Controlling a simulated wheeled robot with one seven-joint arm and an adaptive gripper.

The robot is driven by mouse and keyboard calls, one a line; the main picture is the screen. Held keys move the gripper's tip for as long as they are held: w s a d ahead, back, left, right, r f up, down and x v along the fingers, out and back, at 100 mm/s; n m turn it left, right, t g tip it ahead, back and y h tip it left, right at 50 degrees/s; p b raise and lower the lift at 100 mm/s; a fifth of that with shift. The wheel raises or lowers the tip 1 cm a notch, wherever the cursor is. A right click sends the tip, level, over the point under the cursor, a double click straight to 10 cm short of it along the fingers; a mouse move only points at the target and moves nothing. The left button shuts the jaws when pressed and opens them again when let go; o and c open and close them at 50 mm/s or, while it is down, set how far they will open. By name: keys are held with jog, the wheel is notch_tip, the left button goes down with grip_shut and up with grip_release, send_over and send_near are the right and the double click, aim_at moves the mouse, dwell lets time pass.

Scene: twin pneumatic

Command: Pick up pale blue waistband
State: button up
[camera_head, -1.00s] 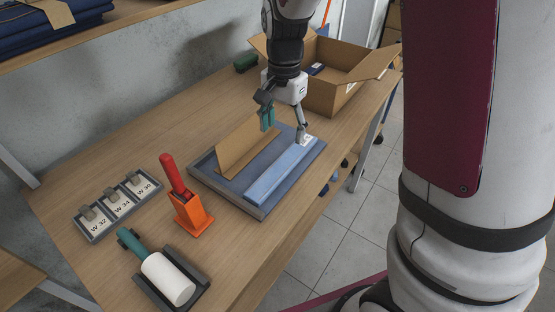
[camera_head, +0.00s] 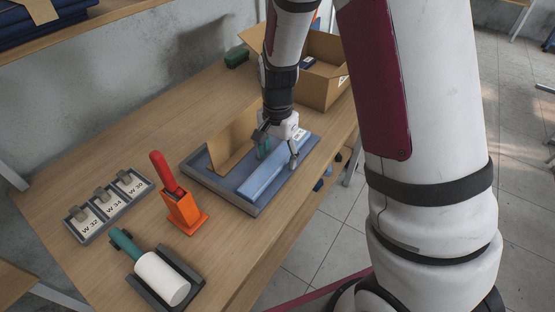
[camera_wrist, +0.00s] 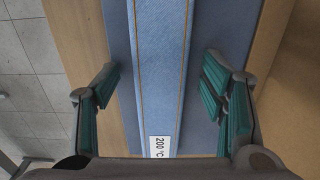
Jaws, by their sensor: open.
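The pale blue waistband (camera_head: 266,172) is a long flat strip lying on a blue padded tray (camera_head: 243,206), along its right side. In the wrist view the waistband (camera_wrist: 160,70) has orange stitching along both edges and a white label reading 200 °C near its lower end. My gripper (camera_head: 278,152) is open above the waistband, towards its far end. In the wrist view its teal-padded fingers (camera_wrist: 164,100) stand on either side of the waistband, apart from it, with nothing between them touching. How far the fingertips are above the tray is hard to tell.
A brown cardboard panel (camera_head: 233,140) stands upright on the tray left of the waistband, close to my gripper. An orange holder with a red-handled tool (camera_head: 182,205), a lint roller (camera_head: 160,278) and size tags (camera_head: 108,203) lie nearer. An open cardboard box (camera_head: 325,88) stands behind.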

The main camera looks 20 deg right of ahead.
jog(key=c, duration=1.3)
